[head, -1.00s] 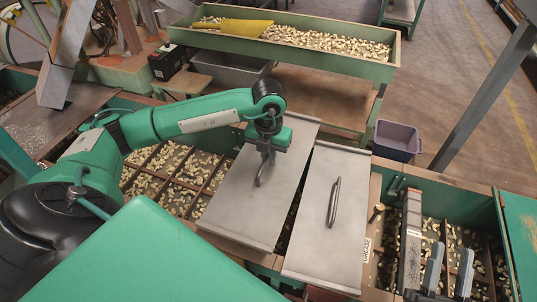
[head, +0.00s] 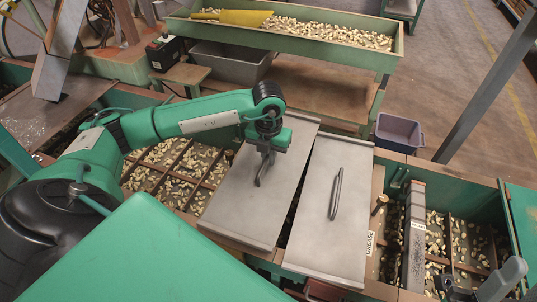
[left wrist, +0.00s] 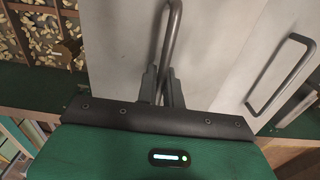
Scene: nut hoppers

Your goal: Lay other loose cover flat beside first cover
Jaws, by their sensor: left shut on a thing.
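Two flat grey metal covers lie side by side across the hoppers in the head view, with a narrow dark gap between them. My left gripper (head: 265,165) is shut on the bar handle of the left cover (head: 235,205). The left wrist view shows the fingers (left wrist: 162,88) around this handle (left wrist: 172,35). The left cover looks about level; I cannot tell whether it touches the rim everywhere. The right cover (head: 325,240) lies flat, its handle (head: 336,194) free. My right gripper (head: 478,288) is partly in view at the bottom right, fingers apart and empty.
Open compartments of nuts (head: 172,178) lie left of the covers, and more (head: 460,240) lie to the right. A green trough of nuts (head: 330,38) with a yellow scoop (head: 245,17) stands behind. A grey-purple bin (head: 398,133) is on the floor.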

